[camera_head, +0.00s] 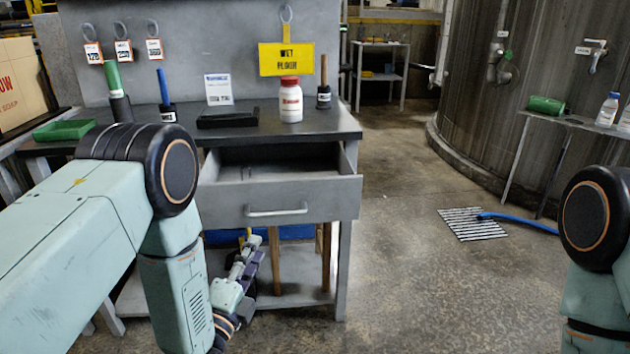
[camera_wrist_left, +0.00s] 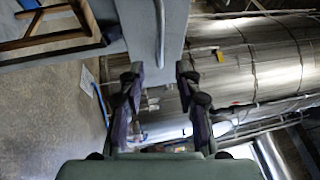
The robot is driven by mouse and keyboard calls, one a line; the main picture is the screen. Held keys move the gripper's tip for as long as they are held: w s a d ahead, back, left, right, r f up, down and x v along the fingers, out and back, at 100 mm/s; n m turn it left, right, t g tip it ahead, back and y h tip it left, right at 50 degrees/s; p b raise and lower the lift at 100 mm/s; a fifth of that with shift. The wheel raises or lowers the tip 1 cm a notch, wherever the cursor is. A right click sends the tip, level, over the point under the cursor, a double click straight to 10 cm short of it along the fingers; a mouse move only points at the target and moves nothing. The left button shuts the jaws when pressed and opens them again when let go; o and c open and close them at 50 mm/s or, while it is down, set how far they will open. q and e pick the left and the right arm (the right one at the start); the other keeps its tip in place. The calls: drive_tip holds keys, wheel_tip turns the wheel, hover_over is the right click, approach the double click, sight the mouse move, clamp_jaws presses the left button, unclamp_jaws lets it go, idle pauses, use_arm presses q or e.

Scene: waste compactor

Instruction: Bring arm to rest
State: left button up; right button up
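My left arm comes in from the left and hangs down in front of the workbench. My left gripper (camera_head: 250,262) is below the pulled-out grey drawer (camera_head: 290,190), just left of its handle (camera_head: 277,211) in the picture. In the left wrist view the two fingers of the gripper (camera_wrist_left: 162,78) stand apart with nothing between them. The drawer front (camera_wrist_left: 150,12) and its handle (camera_wrist_left: 160,35) show beyond the fingertips, apart from them. My right arm shows at the right edge; its gripper is out of view.
A floor grate (camera_head: 472,224) with a blue hose (camera_head: 520,219) lies right. The floor between bench and tank (camera_head: 490,110) is mostly clear.

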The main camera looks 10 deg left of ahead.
use_arm(q)
drive_tip(key=s+a+f+n+g+y, duration=0.1)
drive_tip(key=s+f+n+g, duration=0.45)
drive_tip(key=f+n, duration=0.2)
drive_tip(key=s+f+n+g+y, duration=0.1)
drive_tip(key=s+f+n+g, duration=0.45)
drive_tip(key=f, duration=0.35)
drive_tip(key=s+n+g+p, duration=0.3)
drive_tip(key=s+n+g, duration=0.4)
drive_tip(key=s, duration=1.8)
drive_tip(key=shift+a+f+g+p, duration=0.4)
drive_tip(key=shift+a+g, duration=0.05)
drive_tip(key=shift+g, duration=0.45)
drive_tip(key=shift+a+n, duration=0.1)
drive_tip(key=shift+n, duration=0.2)
